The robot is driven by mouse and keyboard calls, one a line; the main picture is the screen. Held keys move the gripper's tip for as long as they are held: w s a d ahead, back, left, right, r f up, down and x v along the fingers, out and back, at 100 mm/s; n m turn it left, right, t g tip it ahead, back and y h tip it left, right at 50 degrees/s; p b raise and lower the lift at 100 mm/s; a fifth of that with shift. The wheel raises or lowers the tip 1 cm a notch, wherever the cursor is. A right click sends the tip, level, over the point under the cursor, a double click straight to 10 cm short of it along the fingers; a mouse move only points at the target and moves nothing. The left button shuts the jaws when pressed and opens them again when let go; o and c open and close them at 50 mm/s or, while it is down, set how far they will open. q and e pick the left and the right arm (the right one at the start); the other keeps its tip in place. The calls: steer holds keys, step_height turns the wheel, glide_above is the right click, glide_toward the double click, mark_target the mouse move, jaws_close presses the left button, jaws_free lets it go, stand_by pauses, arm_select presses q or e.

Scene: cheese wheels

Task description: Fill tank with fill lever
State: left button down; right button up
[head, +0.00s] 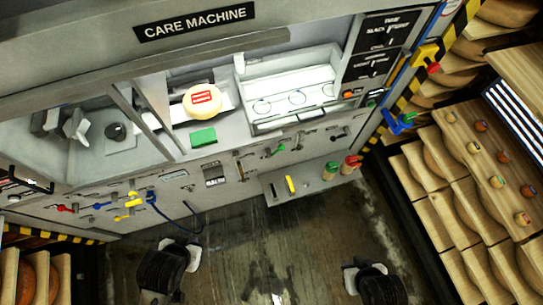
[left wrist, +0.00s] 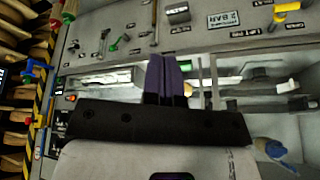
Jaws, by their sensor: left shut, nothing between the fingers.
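The care machine (head: 240,160) fills the upper head view, with a front panel of small coloured levers. A yellow lever (head: 133,202), a red one (head: 65,208), a blue one (head: 101,205) and a green one (head: 276,150) stick out of it. Labels there are too small to read, so I cannot tell which lever is the fill lever or which part is the tank. My left gripper (head: 183,253) is low in front of the panel. In the left wrist view its purple fingers (left wrist: 168,78) are together and empty before the machine. My right gripper (head: 370,283) is at the bottom right.
A cheese wheel with a red label (head: 203,98) sits in the machine's bay. A low ledge (head: 300,182) with a yellow lever and red and green knobs juts out. Wooden cheese shelves (head: 450,190) stand at right. The floor (head: 265,250) between my arms is clear.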

mark_target(279, 149)
arm_select(q)
steer(key=w+d+f+t+h+b, duration=0.1)
steer(key=w+f+t+b, duration=0.1)
steer(key=w+f+b, duration=1.1)
steer(key=w+d+f+t+h+b, duration=0.15)
steer(key=w+f+b, duration=0.45)
steer(key=w+b, duration=0.8)
steer(key=w+d+f+n+t+h+b, duration=0.1)
steer(key=w+d+f+n+h+b, duration=0.6)
steer(key=f+n+h+b, duration=0.1)
steer(key=shift+d+n+t+h+b, duration=0.15)
steer(key=shift+n+t+h+b, duration=0.35)
steer(key=shift+h, duration=0.55)
steer(key=shift+w, duration=0.1)
steer(key=b+x, duration=0.4)
steer(key=x, duration=1)
steer(key=shift+f, duration=0.15)
